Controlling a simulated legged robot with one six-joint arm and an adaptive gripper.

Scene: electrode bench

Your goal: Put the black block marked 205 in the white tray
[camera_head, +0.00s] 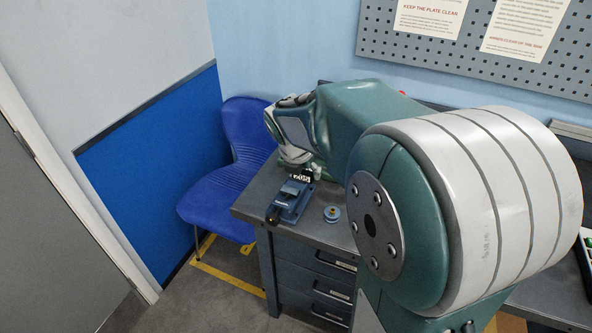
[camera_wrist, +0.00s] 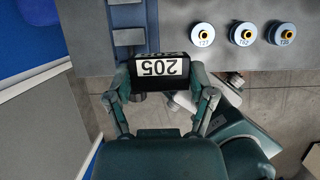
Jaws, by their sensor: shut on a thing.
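The black block marked 205 (camera_wrist: 160,72) is between the two fingers of my gripper (camera_wrist: 161,84) in the wrist view, its white label reading upside down. My gripper is shut on it. In the head view the block (camera_head: 302,176) shows small below my gripper, close above the blue-grey vise (camera_head: 289,203); I cannot tell whether they touch. The vise also shows at the top of the wrist view (camera_wrist: 128,38). I cannot make out the white tray for certain in either view; my arm hides much of the bench in the head view.
Round blue-and-white holders T27 (camera_wrist: 203,35), T62 (camera_wrist: 243,34) and T85 (camera_wrist: 281,33) stand right of the block. The grey bench (camera_head: 262,190) has drawers. A blue chair (camera_head: 225,190) stands left of it. A pegboard (camera_head: 480,60) hangs behind.

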